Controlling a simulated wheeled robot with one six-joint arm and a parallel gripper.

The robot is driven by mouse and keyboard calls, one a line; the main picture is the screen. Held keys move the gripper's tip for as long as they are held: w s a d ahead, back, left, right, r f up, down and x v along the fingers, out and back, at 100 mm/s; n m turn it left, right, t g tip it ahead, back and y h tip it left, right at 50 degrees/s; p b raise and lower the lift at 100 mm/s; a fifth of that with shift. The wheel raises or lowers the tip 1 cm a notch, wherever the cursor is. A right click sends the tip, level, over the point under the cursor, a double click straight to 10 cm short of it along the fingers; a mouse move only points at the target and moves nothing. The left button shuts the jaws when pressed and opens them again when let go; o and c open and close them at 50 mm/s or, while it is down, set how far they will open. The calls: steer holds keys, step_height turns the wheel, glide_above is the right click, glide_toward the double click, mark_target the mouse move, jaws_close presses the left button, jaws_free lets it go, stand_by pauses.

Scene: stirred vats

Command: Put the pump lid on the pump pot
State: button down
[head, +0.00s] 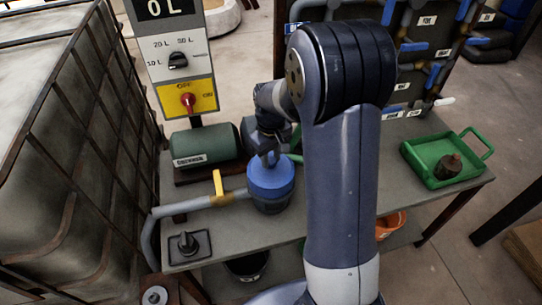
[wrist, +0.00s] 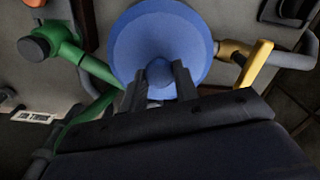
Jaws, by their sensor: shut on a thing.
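The blue pump lid (head: 270,174) is a round dome with a knob. It is over the pump pot (head: 270,205), whose darker lower body shows beneath it; I cannot tell whether it is fully seated. In the wrist view the lid (wrist: 125,45) fills the top middle and hides the pot. My gripper (head: 268,157) is directly above the lid, partly behind my arm. In the wrist view my gripper (wrist: 160,77) has its two fingers shut on the knob.
A pipe with a yellow valve handle (head: 218,184) runs left from the pot. A green motor cylinder (head: 205,146) lies behind it. A green tray (head: 432,164) holding a dark brown object (head: 449,166) is at the bench's right. A control panel (head: 175,55) stands behind. The bench's right middle looks clear.

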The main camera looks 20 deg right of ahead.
steer(key=shift+f+b, duration=0.45)
steer(key=shift+f, duration=0.15)
steer(key=c, duration=1.4)
jaws_free()
steer(key=shift+o, duration=0.2)
steer(key=shift+r, duration=0.1)
step_height(320, 180, up, 11)
steer(key=p, duration=0.8)
steer(key=shift+f, duration=0.2)
step_height(320, 180, down, 9)
steer(key=b, duration=0.6)
steer(key=shift+b, duration=0.3)
